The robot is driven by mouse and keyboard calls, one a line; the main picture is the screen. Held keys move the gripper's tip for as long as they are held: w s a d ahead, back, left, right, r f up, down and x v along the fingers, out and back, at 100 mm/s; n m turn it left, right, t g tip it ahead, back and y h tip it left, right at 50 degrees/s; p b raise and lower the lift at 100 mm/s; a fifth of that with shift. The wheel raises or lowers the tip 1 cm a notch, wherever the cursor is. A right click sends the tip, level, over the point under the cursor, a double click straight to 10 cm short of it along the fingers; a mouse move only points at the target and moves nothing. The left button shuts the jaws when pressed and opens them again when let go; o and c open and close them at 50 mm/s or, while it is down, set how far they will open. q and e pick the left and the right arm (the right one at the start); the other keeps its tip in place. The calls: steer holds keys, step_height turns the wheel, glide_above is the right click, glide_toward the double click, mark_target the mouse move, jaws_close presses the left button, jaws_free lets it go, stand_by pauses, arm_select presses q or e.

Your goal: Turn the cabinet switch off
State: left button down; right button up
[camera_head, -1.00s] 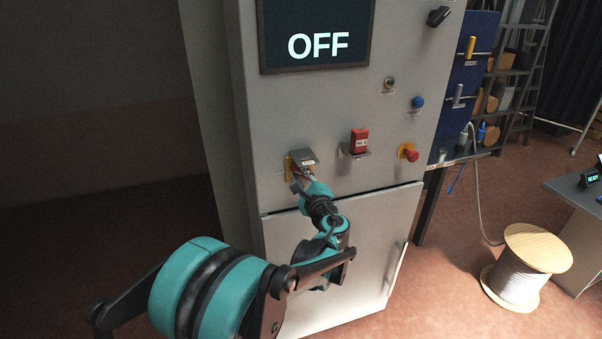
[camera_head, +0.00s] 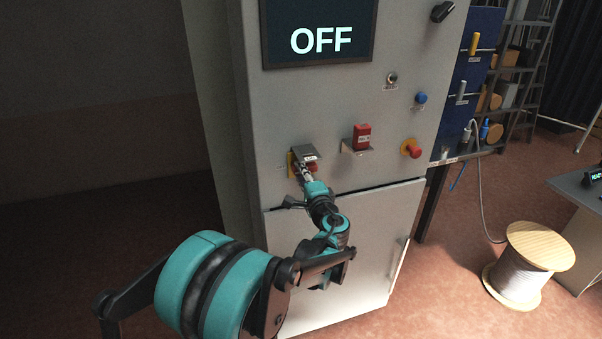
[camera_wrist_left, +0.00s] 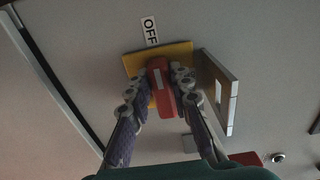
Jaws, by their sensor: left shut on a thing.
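The grey cabinet (camera_head: 330,110) stands ahead with a screen (camera_head: 318,32) reading OFF. Its switch has a red handle on a yellow plate; in the left wrist view the red handle (camera_wrist_left: 160,85) sits between my fingers, by an OFF label (camera_wrist_left: 150,30). In the head view the yellow plate (camera_head: 291,165) shows under a small metal hood (camera_head: 304,153). My left gripper (camera_head: 305,172) is shut on the red handle; its fingers also show in the left wrist view (camera_wrist_left: 160,100). The hood and gripper hide part of the switch. My right gripper is not in view.
To the right on the cabinet are a red block on a bracket (camera_head: 361,138), a red knob on a yellow base (camera_head: 411,149) and a blue button (camera_head: 420,98). A cable spool (camera_head: 530,265) stands on the floor at right, beside a table (camera_head: 580,190).

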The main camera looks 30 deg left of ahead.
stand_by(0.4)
arm_select(q)
steer(key=c, duration=1.4)
jaws_free()
steer(key=shift+o, duration=0.2)
steer(key=v, duration=1.2)
steer(key=shift+f, duration=0.1)
